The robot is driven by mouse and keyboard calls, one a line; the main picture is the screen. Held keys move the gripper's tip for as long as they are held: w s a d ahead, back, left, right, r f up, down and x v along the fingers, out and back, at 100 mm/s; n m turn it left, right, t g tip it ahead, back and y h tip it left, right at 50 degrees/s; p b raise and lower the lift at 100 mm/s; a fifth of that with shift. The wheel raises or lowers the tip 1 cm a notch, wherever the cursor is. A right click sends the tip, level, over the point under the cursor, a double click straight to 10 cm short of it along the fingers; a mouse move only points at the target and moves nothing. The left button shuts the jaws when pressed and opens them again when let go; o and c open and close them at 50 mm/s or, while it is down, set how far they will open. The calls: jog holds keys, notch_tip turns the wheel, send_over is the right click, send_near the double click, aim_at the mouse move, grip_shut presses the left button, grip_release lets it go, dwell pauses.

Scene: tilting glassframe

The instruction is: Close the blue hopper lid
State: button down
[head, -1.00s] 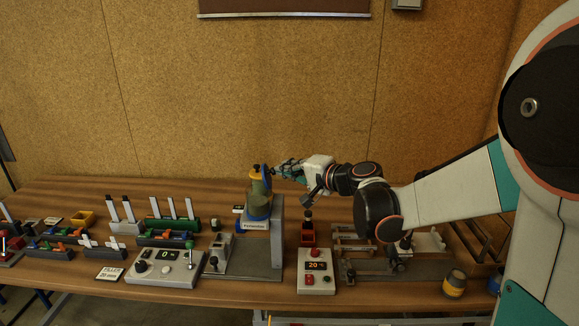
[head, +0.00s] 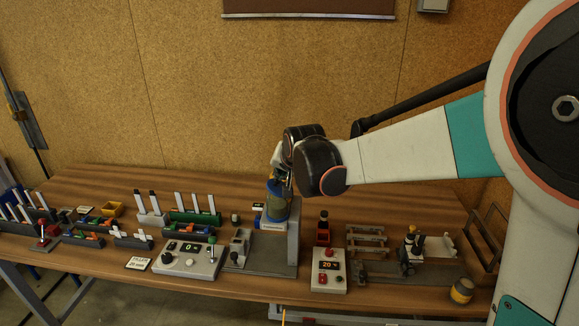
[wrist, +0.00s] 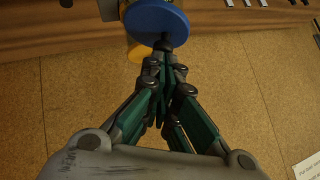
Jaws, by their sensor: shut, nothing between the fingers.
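In the head view, my wrist and arm cover much of the hopper's top, so I cannot tell whether the lid is fully seated.
A white control box (head: 187,259) stands left of the hopper and a second box with a red button (head: 329,270) to its right. A dark bottle with a red base (head: 323,228) stands behind that. Several racks fill the table's left. A yellow-banded jar (head: 461,290) stands front right.

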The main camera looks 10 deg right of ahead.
aim_at(273, 185)
jog(key=shift+w+a+f+n+g+h, duration=0.2)
jog(key=shift+a+f+n+g+h, duration=0.1)
jog(key=shift+a+h, duration=0.25)
jog(key=shift+w+a+f+n+g+h, duration=0.2)
jog(key=shift+a+n+h, duration=0.1)
jog(key=shift+a+h, duration=0.2)
jog(key=shift+a+f, duration=0.25)
jog(key=shift+w+r+p, duration=0.1)
jog(key=shift+r+p, duration=0.7)
jog(key=shift+r, duration=0.45)
jog(key=w+r+p+v, duration=0.1)
jog(key=p+v, duration=0.2)
jog(key=v, duration=0.9)
jog(key=s+d+f+n+b, duration=0.1)
jog(key=s+d+f+b, duration=0.2)
jog(key=s, duration=0.7)
jog(key=s+d+f+n+b, duration=0.1)
jog(key=s+d+f+b, duration=0.2)
jog(key=s+f+b, duration=0.3)
jog(key=s+d+f+n+g+y+b, duration=0.1)
jog(key=s+f+b, duration=0.4)
jog(key=s+f, duration=0.8)
jog(key=s+d+n, duration=0.1)
jog(key=d, duration=0.1)
jog(key=shift+d+b, duration=0.35)
